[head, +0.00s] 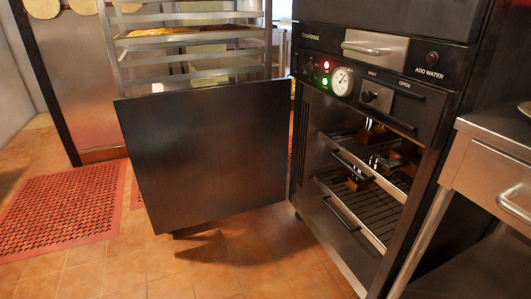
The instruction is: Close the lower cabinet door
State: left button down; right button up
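The lower cabinet door (205,155) is a dark, flat panel in the middle of the head view. It stands wide open, swung out to the left of the black cabinet (298,150). The cabinet's opening shows wire racks (375,215) and dark handled drawers or trays inside, with some brownish pieces between them. Above the opening is a control panel with a red light, a green light, a round gauge (342,81) and a knob. Neither of my grippers is in view.
A metal rack (190,73) with trays stands behind the door. A red perforated mat (62,208) lies on the tiled floor (235,265) at left. A steel counter with a drawer (492,180) stands close at right. The floor before the door is clear.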

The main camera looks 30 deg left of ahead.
aim_at(197, 155)
jog(key=j+z, duration=0.2)
jog(key=z, duration=0.25)
jog(key=j+z, duration=0.25)
jog(key=z, duration=0.2)
jog(key=j+z, duration=0.2)
jog(key=z, duration=0.25)
jog(key=j+z, duration=0.2)
jog(key=z, duration=0.3)
jog(key=k+j, duration=0.3)
jog(key=j, duration=0.3)
jog(key=k+j, duration=0.3)
jog(key=j, duration=0.35)
jog(key=k+j, duration=0.3)
jog(key=j, duration=0.3)
jog(key=k+j, duration=0.3)
jog(key=j, duration=0.3)
jog(key=k+j, duration=0.3)
jog(key=j, duration=0.35)
jog(key=k+j, duration=0.3)
jog(key=j, duration=0.3)
jog(key=k+j, duration=0.3)
jog(key=j, duration=0.3)
jog(key=k+j, duration=0.3)
jog(key=j, duration=0.35)
